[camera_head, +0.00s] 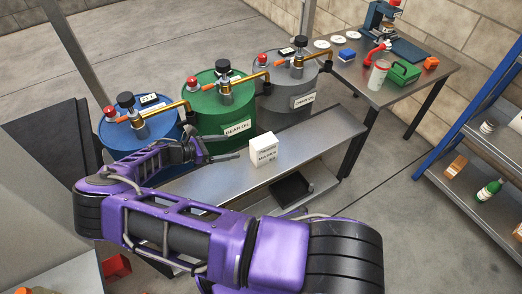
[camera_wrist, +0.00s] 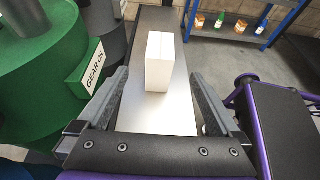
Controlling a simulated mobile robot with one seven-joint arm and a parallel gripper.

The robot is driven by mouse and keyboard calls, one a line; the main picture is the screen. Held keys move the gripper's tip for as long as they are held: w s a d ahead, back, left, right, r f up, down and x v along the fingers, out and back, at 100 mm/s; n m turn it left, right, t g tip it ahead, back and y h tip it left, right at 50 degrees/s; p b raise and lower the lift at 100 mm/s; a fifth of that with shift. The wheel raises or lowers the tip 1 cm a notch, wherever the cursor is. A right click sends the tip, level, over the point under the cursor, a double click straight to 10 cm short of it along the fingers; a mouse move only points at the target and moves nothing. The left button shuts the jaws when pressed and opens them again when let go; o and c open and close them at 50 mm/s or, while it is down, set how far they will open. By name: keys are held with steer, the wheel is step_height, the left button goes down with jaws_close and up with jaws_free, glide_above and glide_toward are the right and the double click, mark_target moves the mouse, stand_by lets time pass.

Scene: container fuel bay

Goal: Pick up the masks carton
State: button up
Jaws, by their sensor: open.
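The masks carton (camera_head: 263,149) is a small white box with a printed label. It stands upright on a grey metal bench in front of the drums. In the wrist view the carton (camera_wrist: 160,62) stands ahead of my gripper (camera_wrist: 160,88), roughly centred between the fingers but beyond their tips. My gripper is open and empty. The carton's label does not show in the wrist view.
Blue (camera_head: 139,127), green (camera_head: 217,104) and grey (camera_head: 287,90) drums with pumps stand behind the bench (camera_head: 320,134). A work table (camera_head: 388,93) with tools is at the back right. A blue-framed shelf (camera_head: 463,185) with bottles and boxes stands at the right. Bench space right of the carton is clear.

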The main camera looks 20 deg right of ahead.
glide_toward(262, 141)
steer(key=x, duration=0.5)
steer(key=shift+d+f+b, duration=0.1)
steer(key=shift+f+b, duration=0.2)
steer(key=shift+f, duration=0.05)
steer(key=shift+r+x, duration=0.15)
steer(key=shift+x, duration=1.2)
steer(key=shift+r+x, duration=0.15)
steer(key=shift+x, duration=1.2)
jaws_close()
steer(key=shift+d, duration=0.1)
